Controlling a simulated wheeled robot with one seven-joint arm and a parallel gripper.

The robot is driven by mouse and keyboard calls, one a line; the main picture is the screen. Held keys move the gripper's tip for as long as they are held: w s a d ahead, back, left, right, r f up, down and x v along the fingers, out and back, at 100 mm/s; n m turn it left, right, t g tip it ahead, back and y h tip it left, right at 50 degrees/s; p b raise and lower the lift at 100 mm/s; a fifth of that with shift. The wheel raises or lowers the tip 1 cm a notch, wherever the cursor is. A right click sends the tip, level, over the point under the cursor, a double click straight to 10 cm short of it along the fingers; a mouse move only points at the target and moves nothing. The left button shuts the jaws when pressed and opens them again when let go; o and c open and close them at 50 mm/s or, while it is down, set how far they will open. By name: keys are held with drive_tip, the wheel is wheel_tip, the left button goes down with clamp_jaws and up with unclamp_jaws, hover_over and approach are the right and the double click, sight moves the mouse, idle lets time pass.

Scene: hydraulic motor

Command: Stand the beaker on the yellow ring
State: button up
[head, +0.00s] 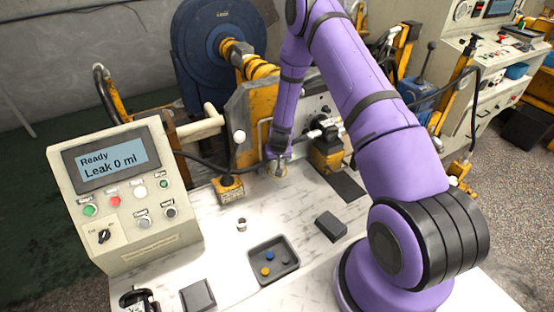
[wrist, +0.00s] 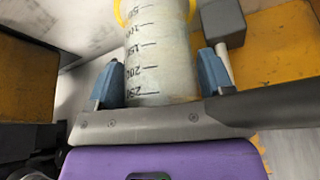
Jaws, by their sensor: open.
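The beaker (wrist: 158,55) is a pale, translucent cylinder with dark volume marks, between the two blue fingers of my gripper (wrist: 160,82) in the wrist view. The gripper is open, with a finger close on each side of the beaker; I cannot tell whether either touches it. The yellow ring (wrist: 120,12) shows around the beaker's base end at the top of the wrist view. In the head view the beaker (head: 279,168) is small and upright at the ring, under my gripper (head: 279,157). Whether its base rests fully on the surface is hidden.
A yellow block with a lever (head: 229,188) stands left of the beaker, and a yellow-and-black machine part (head: 326,155) stands close on the right. A dark tray (head: 256,252) with small caps and a control box (head: 125,195) reading "Leak 0 ml" are nearer. The bench between is mostly clear.

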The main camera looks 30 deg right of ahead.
drive_tip(key=s+a+r+n+y, duration=0.1)
drive_tip(key=s+a+r, duration=0.25)
drive_tip(key=r, duration=0.95)
drive_tip(key=s+a+r+t, duration=0.15)
drive_tip(key=s+r, duration=0.35)
drive_tip(key=r, duration=0.8)
drive_tip(key=s+a+r+n+g+y, duration=0.1)
drive_tip(key=s+a+r, duration=0.25)
drive_tip(key=r, duration=0.95)
drive_tip(key=s+r, duration=0.5)
drive_tip(key=s, duration=0.4)
drive_tip(key=s+a+r+n, duration=0.1)
drive_tip(key=s+r, duration=0.4)
drive_tip(key=s, duration=0.4)
drive_tip(key=s+r, duration=0.5)
drive_tip(key=s, duration=0.4)
drive_tip(key=shift+s+a+n+h, duration=0.15)
drive_tip(key=shift+s+n+h, duration=0.05)
drive_tip(key=shift+n+h, duration=0.1)
drive_tip(key=shift+t, duration=0.25)
